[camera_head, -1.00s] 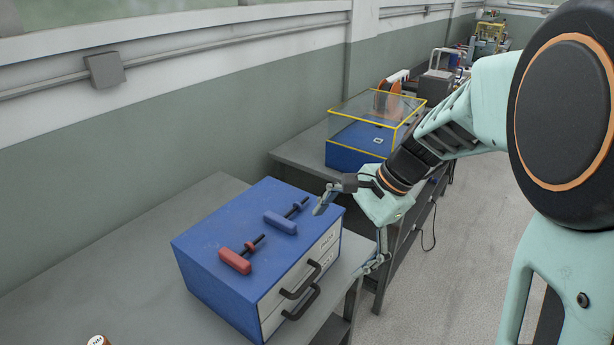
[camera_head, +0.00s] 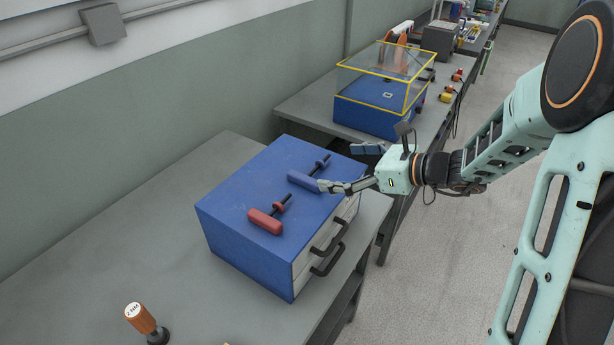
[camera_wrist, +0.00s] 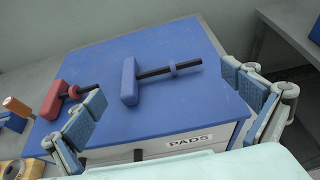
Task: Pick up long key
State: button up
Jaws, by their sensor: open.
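A blue-handled T-key (camera_head: 303,181) and a red-handled T-key (camera_head: 265,221) lie on the flat blue top of a drawer cabinet (camera_head: 235,205). Each has a black shaft with a collar in its own colour. No label tells which is the long key. In the wrist view the blue key (camera_wrist: 130,82) lies between my fingers, farther ahead, and its shaft shows clear. My gripper (camera_head: 342,167) is open and empty at the cabinet's right side, with one fingertip close to the blue key in the head view.
The cabinet stands on a grey bench, with black drawer handles (camera_head: 328,258) and a PADS label (camera_wrist: 190,141). The bench left of the cabinet is clear.

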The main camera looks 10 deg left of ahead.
aim_at(317, 168)
jog(key=shift+p+x, duration=0.55)
jog(key=shift+x, duration=2.6)
jog(key=shift+s, duration=0.1)
jog(key=shift+c, duration=0.6)
jog(key=c, duration=0.8)
jog(key=shift+c, duration=0.2)
